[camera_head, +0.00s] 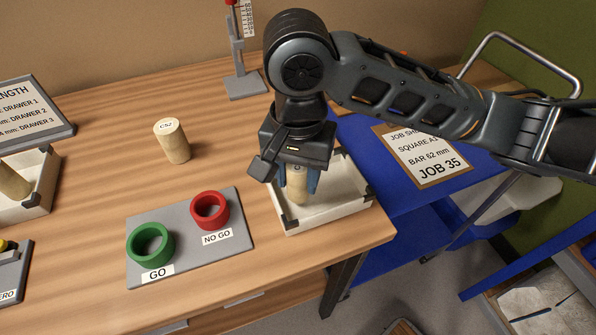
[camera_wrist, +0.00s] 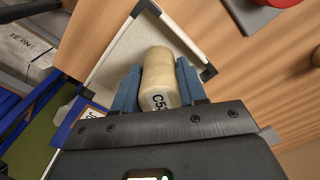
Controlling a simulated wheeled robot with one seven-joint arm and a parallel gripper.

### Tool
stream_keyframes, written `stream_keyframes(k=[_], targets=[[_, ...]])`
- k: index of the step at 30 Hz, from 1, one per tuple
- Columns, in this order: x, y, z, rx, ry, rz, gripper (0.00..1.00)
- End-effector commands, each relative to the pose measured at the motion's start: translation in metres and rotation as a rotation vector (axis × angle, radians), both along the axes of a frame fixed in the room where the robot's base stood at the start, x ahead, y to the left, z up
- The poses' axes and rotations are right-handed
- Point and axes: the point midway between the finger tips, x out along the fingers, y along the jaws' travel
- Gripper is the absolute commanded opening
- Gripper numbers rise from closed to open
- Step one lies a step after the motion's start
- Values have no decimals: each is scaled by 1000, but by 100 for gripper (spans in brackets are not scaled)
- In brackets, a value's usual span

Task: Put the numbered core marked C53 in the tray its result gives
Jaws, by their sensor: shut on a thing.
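My gripper (camera_head: 298,180) is shut on a pale cylindrical core (camera_head: 297,190) at the white tray on the right of the bench. In the wrist view the core (camera_wrist: 158,75) sits between the blue fingers (camera_wrist: 158,85), and its label shows "C5" with the rest cut off. The core is upright over or in the white tray (camera_head: 345,207); I cannot tell if it touches the floor of the tray. Another core, marked C52 or similar (camera_head: 172,142), stands on the bench to the left. A second white tray (camera_head: 38,203) at the left edge holds a core (camera_head: 12,181).
A grey gauge board (camera_head: 190,260) with a green GO ring (camera_head: 150,245) and a red NO GO ring (camera_head: 210,211) lies in front. A grey stand (camera_head: 240,80) is at the back. A length sign (camera_head: 30,110) is at left. A JOB 35 sheet (camera_head: 425,155) lies on blue at right.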

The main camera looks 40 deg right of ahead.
Motion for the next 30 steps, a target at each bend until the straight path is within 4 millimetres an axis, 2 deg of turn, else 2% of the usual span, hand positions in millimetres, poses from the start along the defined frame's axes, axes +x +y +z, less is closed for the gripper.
stream_keyframes(k=[30], targets=[[0,0,-13,0,0,-1,0]])
